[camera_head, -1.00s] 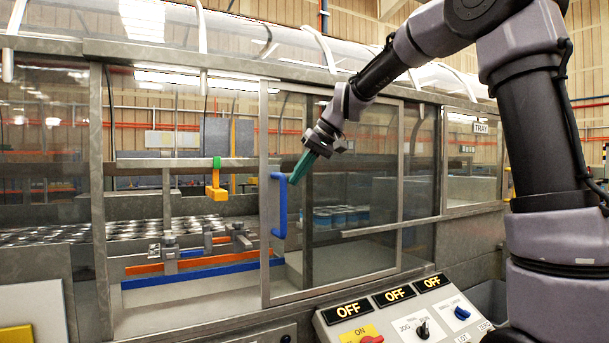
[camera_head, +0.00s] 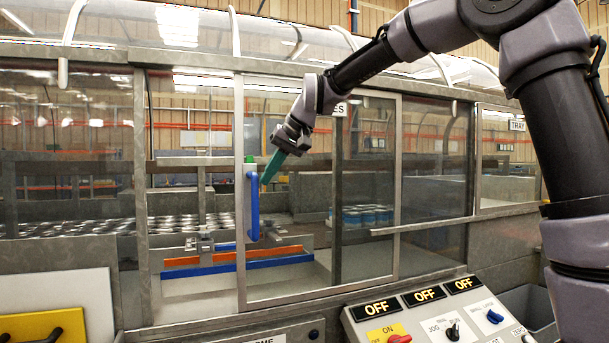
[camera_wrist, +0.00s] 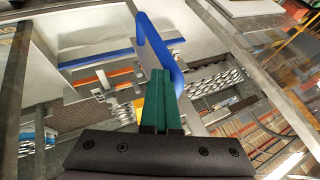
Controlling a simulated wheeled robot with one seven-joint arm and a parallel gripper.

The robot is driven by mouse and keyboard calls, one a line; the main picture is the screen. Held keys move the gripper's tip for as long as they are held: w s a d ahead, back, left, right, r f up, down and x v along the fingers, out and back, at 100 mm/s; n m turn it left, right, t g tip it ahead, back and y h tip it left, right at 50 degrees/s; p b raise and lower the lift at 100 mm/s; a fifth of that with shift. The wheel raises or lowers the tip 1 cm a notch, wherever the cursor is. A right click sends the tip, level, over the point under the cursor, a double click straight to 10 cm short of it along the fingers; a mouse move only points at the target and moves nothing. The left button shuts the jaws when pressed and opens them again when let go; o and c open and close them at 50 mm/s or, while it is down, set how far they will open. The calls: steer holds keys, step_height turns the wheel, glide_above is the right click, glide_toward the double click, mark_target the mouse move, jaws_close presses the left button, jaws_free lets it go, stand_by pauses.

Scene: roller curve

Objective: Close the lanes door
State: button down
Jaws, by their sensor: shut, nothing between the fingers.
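The lanes door is a framed clear sliding panel (camera_head: 305,285) in the head view. An open gap is left between its left edge and the post (camera_head: 140,200). A blue vertical handle (camera_head: 253,208) is on the door's left frame; it also shows in the wrist view (camera_wrist: 163,50). My gripper (camera_head: 264,181) has teal fingers, shut and empty, pointing down-left at the right side of the handle. In the wrist view the fingertips (camera_wrist: 161,76) lie right at the handle; I cannot tell for certain whether they touch it.
A control panel (camera_head: 430,315) with several OFF signs and knobs stands in front at the lower right, below my arm. Behind the glass are rows of cans (camera_head: 80,228), orange and blue rails (camera_head: 235,262), and blue-banded cans (camera_head: 365,215). A grey horizontal bar (camera_head: 430,224) runs right of the door.

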steer(key=s+a, duration=0.5)
steer(key=a, duration=0.6)
steer(key=s+a, duration=0.5)
steer(key=a, duration=0.6)
steer(key=shift+s, duration=0.2)
